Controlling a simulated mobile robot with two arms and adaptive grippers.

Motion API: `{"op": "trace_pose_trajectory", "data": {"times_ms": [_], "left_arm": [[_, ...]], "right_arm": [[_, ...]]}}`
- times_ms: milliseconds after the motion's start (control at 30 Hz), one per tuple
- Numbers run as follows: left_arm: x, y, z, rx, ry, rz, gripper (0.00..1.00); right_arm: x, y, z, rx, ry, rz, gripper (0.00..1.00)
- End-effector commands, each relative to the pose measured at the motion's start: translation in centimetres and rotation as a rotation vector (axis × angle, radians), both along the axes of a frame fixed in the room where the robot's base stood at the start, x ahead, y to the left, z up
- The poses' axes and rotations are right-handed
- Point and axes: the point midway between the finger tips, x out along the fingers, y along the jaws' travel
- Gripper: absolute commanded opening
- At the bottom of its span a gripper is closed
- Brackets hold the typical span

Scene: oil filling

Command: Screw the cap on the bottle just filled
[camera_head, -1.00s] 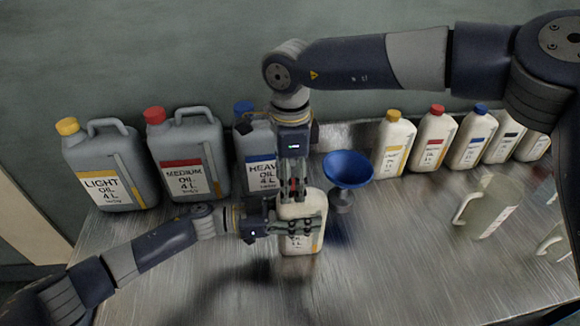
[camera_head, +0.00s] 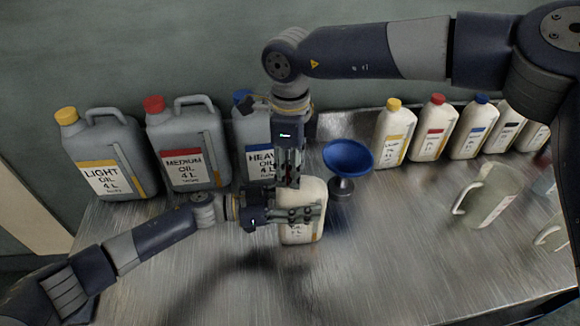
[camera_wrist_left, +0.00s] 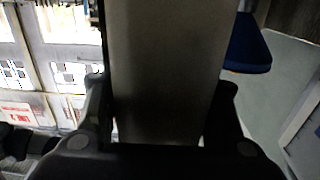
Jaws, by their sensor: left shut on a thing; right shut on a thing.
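A cream bottle (camera_head: 302,235) with a yellow stripe stands upright on the metal table in the head view. My left gripper (camera_head: 307,213) comes in from the left and is shut around its body; the bottle's side also fills the middle of the left wrist view (camera_wrist_left: 165,75), between the fingers. My right gripper (camera_head: 288,181) points down from above and is shut at the bottle's top. The cap is hidden by the right gripper's fingers, so its colour and seating cannot be told.
A blue funnel (camera_head: 348,160) on a stand is close to the right of the bottle. Grey oil cans (camera_head: 187,155) line the back left. Several capped cream bottles (camera_head: 433,130) line the back right. A clear jug (camera_head: 487,197) stands at right. The front table is clear.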

Motion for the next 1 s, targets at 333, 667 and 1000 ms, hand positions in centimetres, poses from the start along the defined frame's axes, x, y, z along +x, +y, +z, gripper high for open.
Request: {"op": "trace_pose_trajectory", "data": {"times_ms": [333, 667, 1000], "left_arm": [[0.0, 0.0, 0.0, 0.001, -0.003, -0.001, 0.00], [0.0, 0.0, 0.0, 0.000, -0.002, -0.001, 0.00], [0.0, 0.0, 0.0, 0.000, -0.001, -0.001, 0.00]], "right_arm": [[0.1, 0.0, 0.0, 0.004, -0.001, -0.403, 0.00], [0.1, 0.0, 0.0, 0.003, -0.001, -0.399, 0.51], [0.1, 0.0, 1.4, 0.003, -0.003, -0.399, 0.51]]}}
